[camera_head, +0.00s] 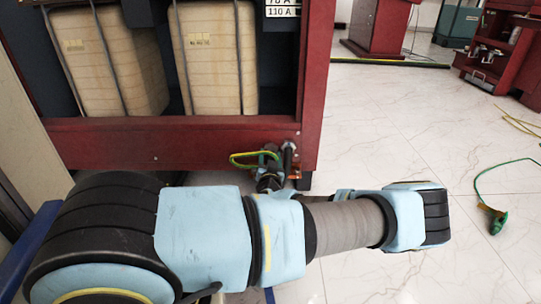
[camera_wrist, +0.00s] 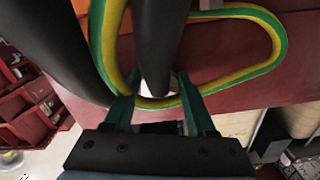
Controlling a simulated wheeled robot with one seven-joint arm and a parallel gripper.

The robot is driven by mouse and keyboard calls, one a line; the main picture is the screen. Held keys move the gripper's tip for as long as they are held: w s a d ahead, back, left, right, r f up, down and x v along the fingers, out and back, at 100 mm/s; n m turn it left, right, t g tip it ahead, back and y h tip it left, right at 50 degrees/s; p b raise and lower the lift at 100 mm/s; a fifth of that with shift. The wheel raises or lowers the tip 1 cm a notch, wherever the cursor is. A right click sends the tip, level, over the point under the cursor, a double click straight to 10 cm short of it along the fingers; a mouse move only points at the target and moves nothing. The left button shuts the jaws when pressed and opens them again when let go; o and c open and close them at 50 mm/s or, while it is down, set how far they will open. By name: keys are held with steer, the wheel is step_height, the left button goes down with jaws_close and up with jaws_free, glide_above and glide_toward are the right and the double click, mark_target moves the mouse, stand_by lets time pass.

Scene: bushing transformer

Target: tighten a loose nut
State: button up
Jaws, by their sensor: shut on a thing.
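My gripper (camera_wrist: 158,85) has its two green fingers on either side of a black rod (camera_wrist: 157,45) in the wrist view. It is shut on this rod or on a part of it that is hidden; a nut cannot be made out. A green-and-yellow cable (camera_wrist: 268,40) loops around the rod and crosses the fingers. In the head view my gripper (camera_head: 268,168) is at the lower right corner of the red transformer frame (camera_head: 180,140), beside the same cable (camera_head: 240,158). The fingertips are too small there to tell their contact.
Beige coils (camera_head: 215,60) stand inside the frame above my arm. A green clamp (camera_head: 494,218) on a cable lies on the white tiled floor at right. Red cabinets (camera_head: 500,50) stand at the back right.

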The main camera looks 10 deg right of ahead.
steer(key=m, duration=0.1)
steer(key=m+p, duration=0.1)
steer(key=m, duration=0.1)
steer(key=shift+a+r+m, duration=0.15)
steer(key=shift+a+m, duration=0.05)
steer(key=shift+m, duration=0.1)
steer(key=m+p, duration=0.1)
steer(key=m, duration=0.2)
steer(key=shift+a+m, duration=0.1)
steer(key=shift+m, duration=0.2)
steer(key=m, duration=0.6)
steer(key=shift+a+r+m, duration=0.15)
steer(key=shift+r+m, duration=0.15)
steer(key=o, duration=1.1)
steer(key=shift+s+a+p, duration=0.35)
steer(key=shift+s+p, duration=0.3)
steer(key=shift+s, duration=1.1)
steer(key=shift+s+a+p, duration=0.3)
steer(key=shift+s+p, duration=0.35)
steer(key=shift+s, duration=1.15)
steer(key=shift+s+a+p, duration=0.35)
steer(key=shift+s+p, duration=0.3)
steer(key=shift+s, duration=1.1)
